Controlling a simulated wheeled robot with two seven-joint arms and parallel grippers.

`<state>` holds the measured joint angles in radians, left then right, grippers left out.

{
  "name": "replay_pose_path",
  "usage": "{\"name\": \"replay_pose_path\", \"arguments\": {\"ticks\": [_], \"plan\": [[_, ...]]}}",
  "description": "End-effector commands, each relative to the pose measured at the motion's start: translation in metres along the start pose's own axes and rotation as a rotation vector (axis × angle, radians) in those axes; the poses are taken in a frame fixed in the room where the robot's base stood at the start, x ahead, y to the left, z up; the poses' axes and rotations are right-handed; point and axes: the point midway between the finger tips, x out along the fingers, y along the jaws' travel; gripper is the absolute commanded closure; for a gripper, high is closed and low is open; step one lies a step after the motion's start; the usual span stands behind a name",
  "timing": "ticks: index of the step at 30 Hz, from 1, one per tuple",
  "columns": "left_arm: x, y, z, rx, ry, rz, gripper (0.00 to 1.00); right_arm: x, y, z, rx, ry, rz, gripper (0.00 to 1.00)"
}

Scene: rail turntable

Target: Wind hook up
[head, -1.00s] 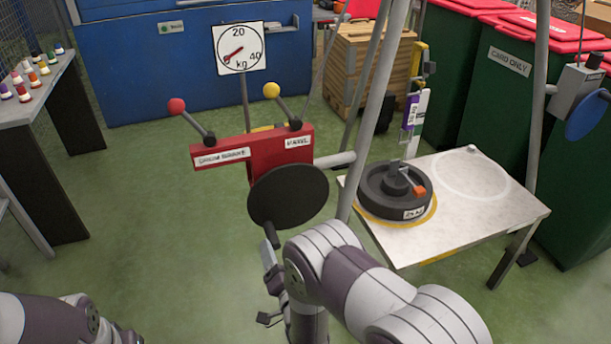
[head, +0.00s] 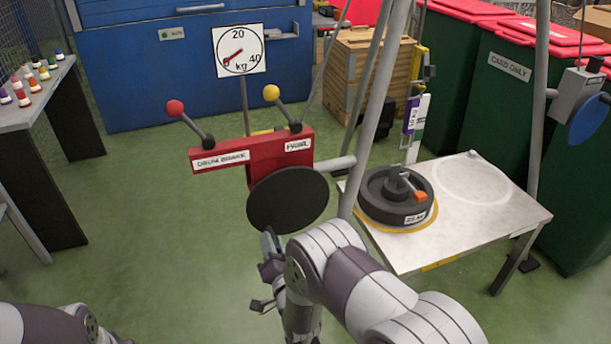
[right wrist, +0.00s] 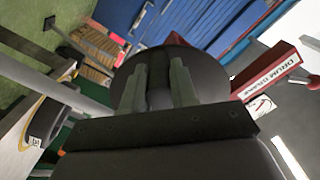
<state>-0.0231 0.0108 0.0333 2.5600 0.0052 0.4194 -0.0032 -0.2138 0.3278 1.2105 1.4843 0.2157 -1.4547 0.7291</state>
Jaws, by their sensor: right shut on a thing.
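A black crank disc (head: 287,198) is mounted below a red winch panel (head: 265,155). My right gripper (head: 270,243) is at the disc's lower left. The right wrist view shows my right gripper (right wrist: 157,78) shut on the dark crank handle (right wrist: 158,70), in front of the disc (right wrist: 192,72). I cannot make out the hook clearly. My left gripper is out of view.
The panel carries a red-knobbed drum brake lever (head: 190,124) and a yellow-knobbed pawl lever (head: 283,107). A dial (head: 239,50) has its needle near 0. Grey frame legs (head: 376,110) stand beside the white table (head: 480,225). Green bins (head: 510,95) stand behind at right.

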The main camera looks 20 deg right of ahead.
Motion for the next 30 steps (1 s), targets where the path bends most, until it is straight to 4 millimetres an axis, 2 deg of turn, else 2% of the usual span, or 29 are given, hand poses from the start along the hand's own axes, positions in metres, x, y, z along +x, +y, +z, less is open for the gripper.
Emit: {"name": "replay_pose_path", "arguments": {"ticks": [12,24,30], "plan": [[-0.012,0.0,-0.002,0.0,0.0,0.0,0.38,0.0,-0.028,-0.005,0.283,0.0,-0.005,1.0],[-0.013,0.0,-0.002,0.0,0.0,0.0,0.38,0.001,-0.032,-0.006,0.321,0.002,-0.009,1.0],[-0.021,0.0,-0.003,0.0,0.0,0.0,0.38,0.001,-0.045,-0.014,0.463,0.002,-0.011,1.0]]}}
